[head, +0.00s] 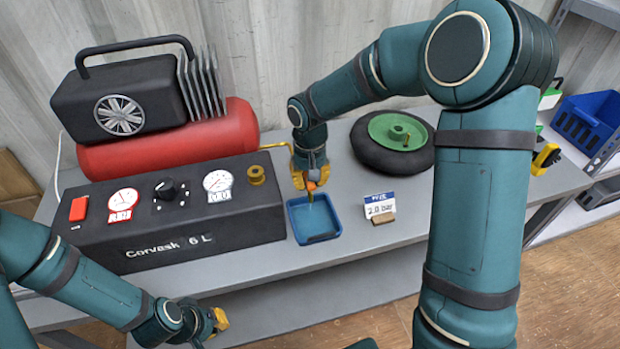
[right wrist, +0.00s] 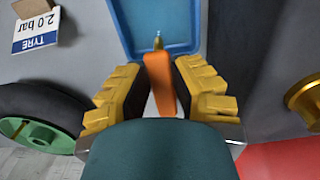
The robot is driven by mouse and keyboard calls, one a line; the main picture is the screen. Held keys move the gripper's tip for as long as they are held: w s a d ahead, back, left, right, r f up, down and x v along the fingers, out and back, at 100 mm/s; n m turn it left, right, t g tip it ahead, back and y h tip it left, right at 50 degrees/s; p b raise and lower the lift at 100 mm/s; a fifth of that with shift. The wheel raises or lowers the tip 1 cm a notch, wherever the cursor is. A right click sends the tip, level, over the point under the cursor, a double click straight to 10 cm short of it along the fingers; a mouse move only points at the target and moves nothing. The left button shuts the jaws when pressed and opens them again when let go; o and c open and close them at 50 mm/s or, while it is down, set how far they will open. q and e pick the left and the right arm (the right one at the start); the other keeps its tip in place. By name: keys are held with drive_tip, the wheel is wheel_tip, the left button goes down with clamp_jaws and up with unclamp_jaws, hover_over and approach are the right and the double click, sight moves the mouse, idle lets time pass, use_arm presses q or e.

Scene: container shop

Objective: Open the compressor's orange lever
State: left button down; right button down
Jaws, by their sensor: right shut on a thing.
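The compressor (head: 180,215) stands on the bench at the left, with a red tank (head: 165,145), a black motor and a dark front panel marked "Corvask 6 L". My right gripper (head: 310,184) is beyond the panel's right end, above a small blue tray (head: 337,232). It is shut on the orange lever (right wrist: 160,85), which shows between its yellow fingers in the right wrist view. A small brass tip (right wrist: 158,42) shows beyond the lever, over the tray. The fingers hide much of the lever in the head view. My left gripper (head: 218,320) is low in front of the bench; its jaws are unclear.
A "TYRE 2.0 bar" card (head: 380,205) stands right of the tray. A black tyre with a green hub (head: 397,132) lies behind it. The panel carries gauges, a black knob and a red switch (head: 78,209). A blue bin (head: 585,120) is at the far right.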

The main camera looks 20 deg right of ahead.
drive_tip(key=c, duration=0.8)
unclamp_jaws()
drive_tip(key=shift+f, duration=0.1)
drive_tip(key=shift+r, duration=0.5)
wheel_tip(320, 180, up, 11)
drive_tip(key=shift+r, duration=0.1)
drive_tip(key=shift+s, duration=0.1)
